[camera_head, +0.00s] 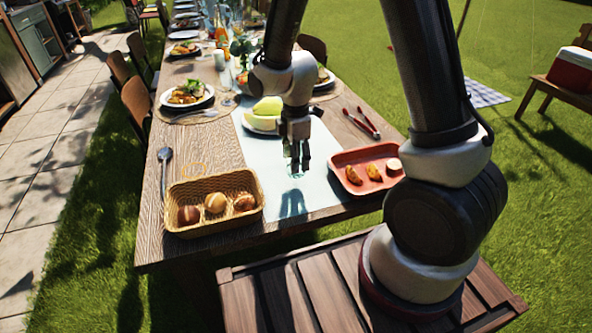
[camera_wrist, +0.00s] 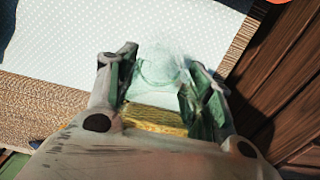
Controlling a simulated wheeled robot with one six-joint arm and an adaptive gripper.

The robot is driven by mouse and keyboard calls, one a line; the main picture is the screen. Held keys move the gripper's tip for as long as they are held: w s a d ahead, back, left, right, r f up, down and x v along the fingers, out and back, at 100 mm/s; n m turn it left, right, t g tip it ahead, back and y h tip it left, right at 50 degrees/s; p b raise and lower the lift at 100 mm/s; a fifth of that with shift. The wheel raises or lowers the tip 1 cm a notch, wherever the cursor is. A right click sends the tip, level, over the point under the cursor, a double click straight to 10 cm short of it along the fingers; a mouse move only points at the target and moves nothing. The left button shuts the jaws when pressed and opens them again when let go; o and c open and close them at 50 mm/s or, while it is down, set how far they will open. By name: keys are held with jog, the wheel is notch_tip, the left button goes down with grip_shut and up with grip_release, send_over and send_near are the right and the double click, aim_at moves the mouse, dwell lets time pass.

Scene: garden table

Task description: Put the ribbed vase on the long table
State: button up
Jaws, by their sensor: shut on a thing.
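My gripper (camera_head: 296,155) hangs over the near part of the long table (camera_head: 213,148), above its pale runner. It is shut on a clear, greenish glass thing, which I take to be the ribbed vase (camera_wrist: 160,66). In the wrist view my gripper (camera_wrist: 160,88) has a finger on each side of the glass. In the head view the vase is faint and mostly hidden by the fingers. Its ribs are hard to make out. I cannot tell whether its base touches the runner (camera_head: 240,178).
A wicker basket (camera_head: 192,232) with round rolls stands left of my gripper. A red tray (camera_head: 346,158) with food stands right, near red-handled tongs (camera_head: 361,123). A dish with yellow-green fruit (camera_head: 265,106) is behind. The runner's near part looks clear.

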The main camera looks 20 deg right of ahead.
jog(key=shift+f, duration=2.1)
jog(key=shift+f, duration=0.1)
jog(key=o, duration=1.1)
jog(key=shift+o, duration=0.2)
notch_tip(320, 180, up, 12)
jog(key=s+d+r+m+t, duration=0.1)
jog(key=s+d+r+m, duration=0.25)
jog(key=r, duration=0.25)
jog(key=s+d+r+m+t, duration=0.1)
jog(key=s+d+r+m, duration=0.25)
jog(key=d+r, duration=0.2)
jog(key=s+d+r+m+t, duration=0.1)
jog(key=s+d+r+m, duration=0.2)
jog(key=s+m, duration=0.2)
jog(key=s+d+r+m+t, duration=0.1)
jog(key=s+d+r+m, duration=0.2)
jog(key=s+m, duration=0.3)
jog(key=shift+s+r, duration=0.55)
